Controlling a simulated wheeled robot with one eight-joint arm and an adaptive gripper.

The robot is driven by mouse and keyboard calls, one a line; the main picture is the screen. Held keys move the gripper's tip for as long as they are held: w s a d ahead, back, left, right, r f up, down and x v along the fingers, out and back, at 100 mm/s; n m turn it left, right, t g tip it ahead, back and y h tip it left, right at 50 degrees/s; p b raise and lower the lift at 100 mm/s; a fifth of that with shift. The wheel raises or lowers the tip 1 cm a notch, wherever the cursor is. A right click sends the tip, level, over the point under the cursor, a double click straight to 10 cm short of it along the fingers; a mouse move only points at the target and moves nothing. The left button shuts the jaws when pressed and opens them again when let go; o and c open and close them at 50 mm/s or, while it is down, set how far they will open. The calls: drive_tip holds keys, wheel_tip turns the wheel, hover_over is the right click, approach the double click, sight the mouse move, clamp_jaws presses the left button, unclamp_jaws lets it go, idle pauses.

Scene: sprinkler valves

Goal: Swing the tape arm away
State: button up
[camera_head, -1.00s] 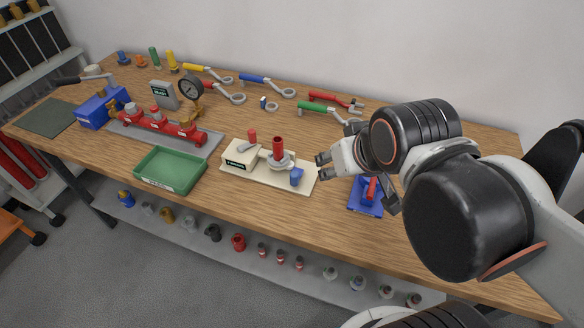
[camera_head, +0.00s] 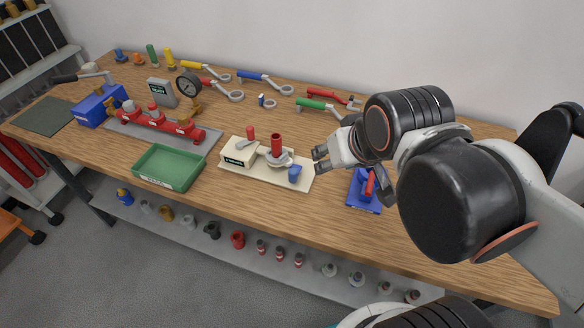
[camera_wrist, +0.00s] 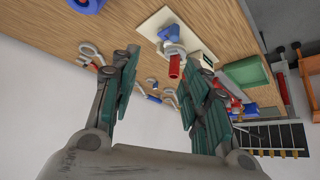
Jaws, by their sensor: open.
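A cream fixture (camera_head: 238,158) stands on a cream base plate (camera_head: 304,186) in the middle of the bench. It carries a small grey arm with a red knob (camera_head: 250,132), an upright red cylinder (camera_head: 277,144) on a grey round seat, and a blue block (camera_head: 295,173) near the plate's right end. I cannot tell for sure which part is the tape arm. My gripper (camera_head: 319,160) is open and empty, just right of and above the plate. In the wrist view the red cylinder (camera_wrist: 175,66) and blue block (camera_wrist: 168,32) lie beyond the open fingers (camera_wrist: 160,62).
A green tray (camera_head: 170,166) and a red valve manifold (camera_head: 165,125) are to the left. Wrenches with coloured handles (camera_head: 265,80) lie along the back near the wall. Bench wood in front of the plate is clear.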

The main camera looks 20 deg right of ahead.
drive_tip(key=w+a+m+g, duration=0.25)
drive_tip(key=w+m, duration=0.25)
drive_tip(key=w, duration=0.3)
drive_tip(key=m+g, duration=0.4)
drive_tip(key=m, duration=0.1)
hover_over(293, 171)
wheel_tip(293, 171, down, 8)
wheel_tip(293, 171, down, 13)
drive_tip(key=b, duration=0.5)
drive_tip(key=shift+r, duration=0.1)
clamp_jaws()
